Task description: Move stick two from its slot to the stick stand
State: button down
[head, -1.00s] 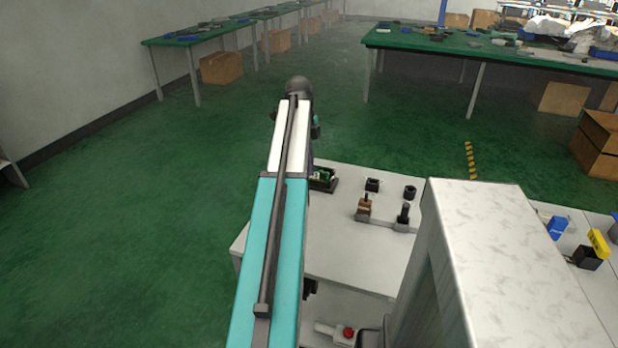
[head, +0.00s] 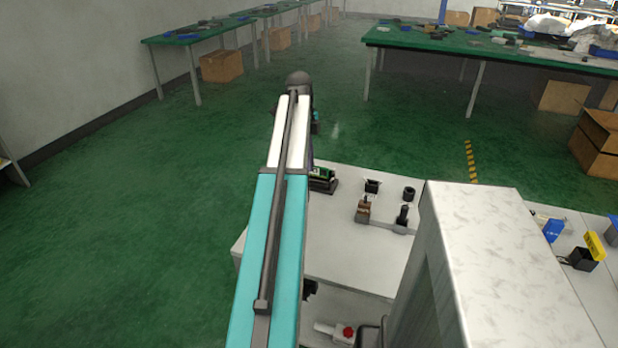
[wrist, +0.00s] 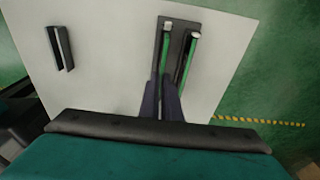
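Two green sticks with pale ends, a left one (wrist: 166,52) and a right one (wrist: 189,60), sit side by side in a dark slotted holder (wrist: 180,29) on the white table. I cannot tell which is stick two. In the wrist view my gripper (wrist: 163,82) has its two dark fingers slightly apart, at the near end of the left stick; contact is unclear. A dark narrow block with a slot (wrist: 61,48), possibly the stick stand, is on the table to the left. In the head view the holder (head: 323,181) shows just right of my arm, which hides my gripper.
On the white table (head: 345,245) right of the holder are several small lever fixtures, such as a brown-based one (head: 363,211) and a black one (head: 402,217). A tall pale box-like column (head: 480,240) is at the right. Green floor lies beyond.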

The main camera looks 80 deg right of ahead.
jog(key=shift+r+p, duration=0.75)
jog(key=shift+r, duration=0.25)
jog(key=shift+r+p, duration=0.75)
jog(key=shift+r, duration=0.25)
jog(key=w+a+f+n+h, duration=0.1)
jog(key=w+a+n, duration=0.65)
jog(key=w, duration=0.75)
jog(key=w+a+f+n+t, duration=0.1)
jog(key=w+a+n, duration=0.4)
jog(key=w+a, duration=0.7)
jog(key=w+a+f+n+h, duration=0.1)
jog(key=w+a+n, duration=0.6)
jog(key=w, duration=1)
jog(key=w+a+n+t, duration=0.1)
jog(key=w+a+n, duration=0.4)
jog(key=a, duration=0.6)
jog(key=w+a+n, duration=0.4)
jog(key=w+a, duration=0.2)
jog(key=a, duration=0.4)
jog(key=w+a+f+n+y, duration=0.1)
jog(key=a+n, duration=0.8)
jog(key=a, duration=1.4)
jog(key=shift+w+a+f+n+t+y, duration=0.2)
jog(key=shift+a+f+n+t+y, duration=0.15)
jog(key=shift+a+t+y, duration=0.05)
